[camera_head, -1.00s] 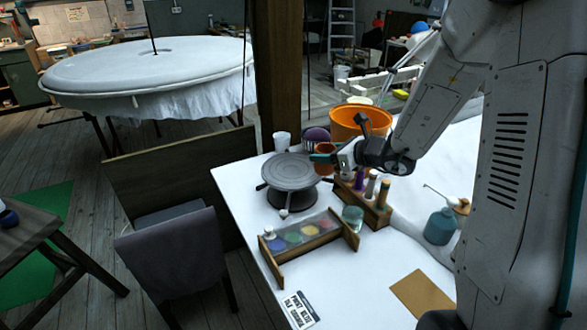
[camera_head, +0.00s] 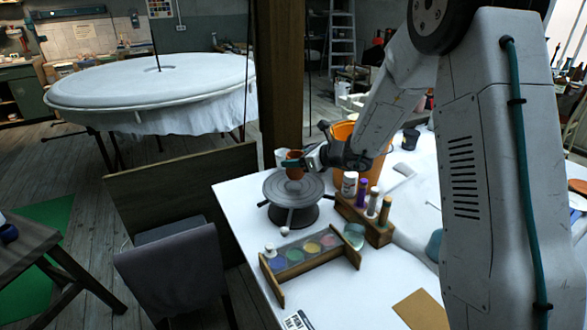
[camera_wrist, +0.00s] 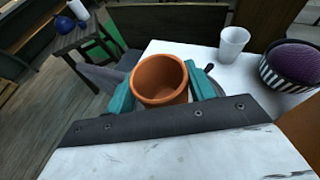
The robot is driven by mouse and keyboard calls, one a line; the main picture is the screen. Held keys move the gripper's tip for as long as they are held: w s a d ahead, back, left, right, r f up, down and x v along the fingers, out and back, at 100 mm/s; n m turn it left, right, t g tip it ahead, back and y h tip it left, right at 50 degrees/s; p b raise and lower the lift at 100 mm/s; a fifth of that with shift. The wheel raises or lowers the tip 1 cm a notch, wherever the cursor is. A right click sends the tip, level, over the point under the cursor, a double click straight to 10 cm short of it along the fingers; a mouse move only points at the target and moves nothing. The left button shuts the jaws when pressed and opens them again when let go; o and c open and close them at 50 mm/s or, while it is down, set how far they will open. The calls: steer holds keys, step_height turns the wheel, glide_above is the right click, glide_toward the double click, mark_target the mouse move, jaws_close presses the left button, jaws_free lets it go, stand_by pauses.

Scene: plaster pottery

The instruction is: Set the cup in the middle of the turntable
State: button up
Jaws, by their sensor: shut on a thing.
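The cup is an orange-brown terracotta pot (camera_head: 294,172), upright, with its open top showing in the wrist view (camera_wrist: 160,78). My gripper (camera_head: 298,163) is shut on it, with a teal finger on either side in the wrist view (camera_wrist: 162,90). The turntable (camera_head: 294,189) is a grey round disc on a dark base with arms, near the table's left edge. In the head view the cup appears over the back part of the disc. I cannot tell whether its bottom touches the disc.
A white cup (camera_wrist: 234,43) and a striped pot with a purple top (camera_wrist: 290,66) stand close by. An orange bucket (camera_head: 345,134) is behind my gripper. A wooden bottle rack (camera_head: 364,220) and a paint box (camera_head: 303,255) stand nearer on the white table (camera_head: 236,198).

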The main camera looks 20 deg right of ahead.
steer(key=shift+w+a+f, duration=0.25)
steer(key=shift+w+a, duration=0.05)
steer(key=shift+w, duration=0.2)
steer(key=shift+f, duration=1.55)
steer(key=shift+d+f, duration=0.1)
steer(key=shift+f, duration=0.2)
steer(key=o, duration=1.1)
steer(key=shift+f, duration=0.1)
steer(key=shift+c, duration=0.2)
